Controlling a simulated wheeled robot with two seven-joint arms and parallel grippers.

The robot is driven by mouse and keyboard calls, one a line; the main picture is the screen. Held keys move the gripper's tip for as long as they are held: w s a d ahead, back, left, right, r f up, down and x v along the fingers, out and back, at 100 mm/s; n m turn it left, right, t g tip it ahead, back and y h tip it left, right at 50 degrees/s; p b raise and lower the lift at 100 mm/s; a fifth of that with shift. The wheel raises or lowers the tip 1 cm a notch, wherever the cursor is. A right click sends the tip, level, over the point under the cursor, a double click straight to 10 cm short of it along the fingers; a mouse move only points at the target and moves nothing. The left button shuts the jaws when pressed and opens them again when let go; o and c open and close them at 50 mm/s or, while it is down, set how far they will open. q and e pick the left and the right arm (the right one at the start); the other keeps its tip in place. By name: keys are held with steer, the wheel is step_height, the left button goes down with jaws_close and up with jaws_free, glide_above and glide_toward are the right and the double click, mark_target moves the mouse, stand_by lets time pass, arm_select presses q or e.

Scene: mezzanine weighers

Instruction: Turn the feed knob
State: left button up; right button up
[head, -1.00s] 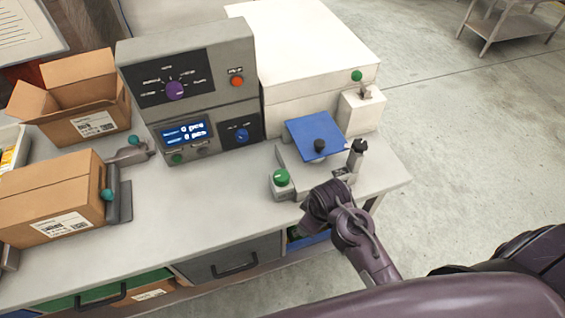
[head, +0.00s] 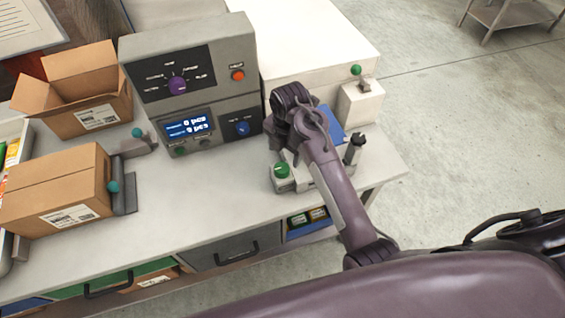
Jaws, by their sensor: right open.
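The grey control unit (head: 222,50) stands at the back of the bench. A purple knob (head: 178,86) sits on its upper panel among small white labels. A blue knob (head: 242,129) sits on its lower panel, right of a lit display (head: 188,127). The labels are too small to read, so I cannot tell which is the feed knob. My right gripper (head: 290,102) is open, just right of the lower panel and apart from the blue knob in the picture. Its fingertips are mostly hidden by its own wrist. My left gripper is not in view.
A red-orange button (head: 237,75) is on the upper panel. A white box-shaped machine (head: 310,45) stands behind my arm. A blue plate (head: 331,122) and a green button (head: 282,171) are close to my forearm. Cardboard boxes (head: 60,190) are at left; the bench middle is clear.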

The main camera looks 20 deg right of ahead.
mark_target(282, 167)
steer(key=shift+w+a, duration=0.1)
steer(key=shift+w, duration=0.05)
steer(key=shift+f+n+p, duration=0.3)
steer(key=shift+f, duration=0.1)
step_height(282, 167, down, 5)
steer(key=shift+f+p, duration=0.1)
steer(key=shift+p, duration=0.6)
steer(key=shift+w+a+f, duration=0.1)
steer(key=shift+f, duration=0.65)
steer(key=c, duration=1)
